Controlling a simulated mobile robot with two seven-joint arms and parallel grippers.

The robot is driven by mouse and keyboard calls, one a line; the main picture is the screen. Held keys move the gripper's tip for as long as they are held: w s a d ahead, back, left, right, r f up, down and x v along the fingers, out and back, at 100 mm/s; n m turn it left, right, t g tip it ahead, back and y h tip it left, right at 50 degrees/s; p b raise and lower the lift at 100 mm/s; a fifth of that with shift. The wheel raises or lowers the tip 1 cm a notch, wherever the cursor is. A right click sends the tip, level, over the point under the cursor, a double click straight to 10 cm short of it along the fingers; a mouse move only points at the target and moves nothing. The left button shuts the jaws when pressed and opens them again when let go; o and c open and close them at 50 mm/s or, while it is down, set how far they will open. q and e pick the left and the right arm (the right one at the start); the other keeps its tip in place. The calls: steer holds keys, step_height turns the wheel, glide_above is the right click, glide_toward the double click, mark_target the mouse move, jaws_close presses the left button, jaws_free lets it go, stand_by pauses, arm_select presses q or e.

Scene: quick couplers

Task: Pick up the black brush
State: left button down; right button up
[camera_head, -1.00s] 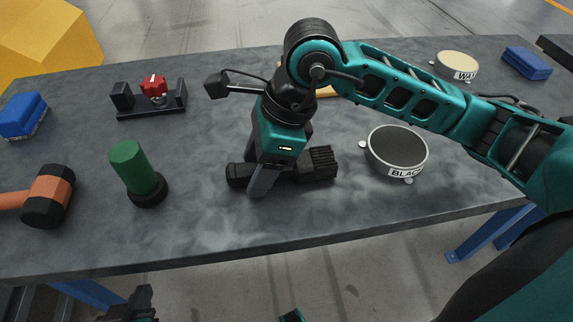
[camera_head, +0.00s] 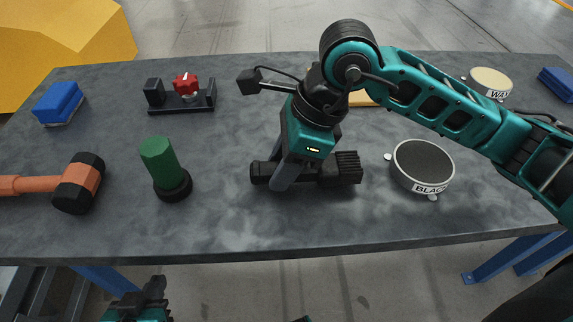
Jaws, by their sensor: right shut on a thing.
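The black brush (camera_head: 342,168) lies on the grey table (camera_head: 235,225), near its middle front, with its bristle block to the right and its handle to the left. My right gripper (camera_head: 282,180) comes down from above and is shut on the brush's handle; the brush appears to be still at the table surface. One finger hides part of the handle. My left gripper (camera_head: 140,306) is below the table's front edge at the bottom of the view, partly cut off; its jaws cannot be made out.
A green cylinder with a black base (camera_head: 162,165) and an orange-headed mallet (camera_head: 78,184) are left of the brush. A round tin marked black (camera_head: 422,165) is close on the right.

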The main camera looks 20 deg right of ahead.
step_height(320, 180, up, 19)
steer(key=p, duration=0.3)
steer(key=shift+p, duration=0.35)
